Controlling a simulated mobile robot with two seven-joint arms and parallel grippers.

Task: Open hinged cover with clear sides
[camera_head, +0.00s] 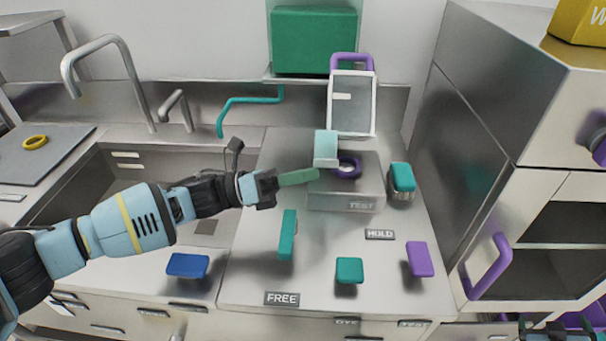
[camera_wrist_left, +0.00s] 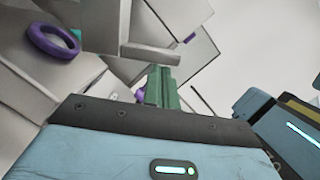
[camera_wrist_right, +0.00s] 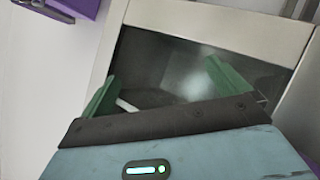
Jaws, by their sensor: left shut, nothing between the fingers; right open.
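The hinged cover (camera_head: 352,103) stands raised, near upright, at the back of the box labelled TEST (camera_head: 350,201). It has a pale frame, a see-through panel and a purple handle (camera_head: 352,59) at its top. The left wrist view also shows those fingers (camera_wrist_left: 161,80). My right gripper (camera_wrist_right: 160,85) is open and empty, before a dark recess with a pale frame.
A light-blue block (camera_head: 326,148) is at the box's left rear. Teal (camera_head: 287,236), green (camera_head: 349,270), purple (camera_head: 419,259) and blue (camera_head: 187,265) blocks are spread in front. A teal-topped canister (camera_head: 402,182) stands right of the box. A steel cabinet with a purple handle (camera_head: 489,268) is at right.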

